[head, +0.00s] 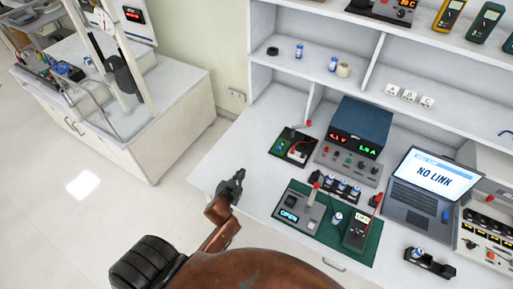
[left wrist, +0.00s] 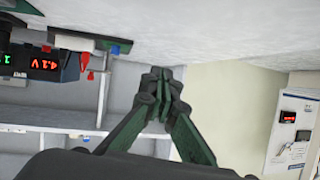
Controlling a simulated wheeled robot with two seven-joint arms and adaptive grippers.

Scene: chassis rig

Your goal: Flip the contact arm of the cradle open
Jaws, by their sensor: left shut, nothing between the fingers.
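My left gripper (head: 234,184) is left of the mat, apart from the device, near the bench's front left edge. Its fingers, also in the left wrist view (left wrist: 158,90), are closed together with nothing between them. My right gripper is not in view.
A power supply (head: 357,143) with red and green digits stands behind the mat. A row of blue-and-white cells (head: 342,187), a loose cell (head: 337,218) and a meter (head: 360,228) are close by. A laptop (head: 426,190) reads NO LINK. The bench's left end (head: 235,150) is clear.

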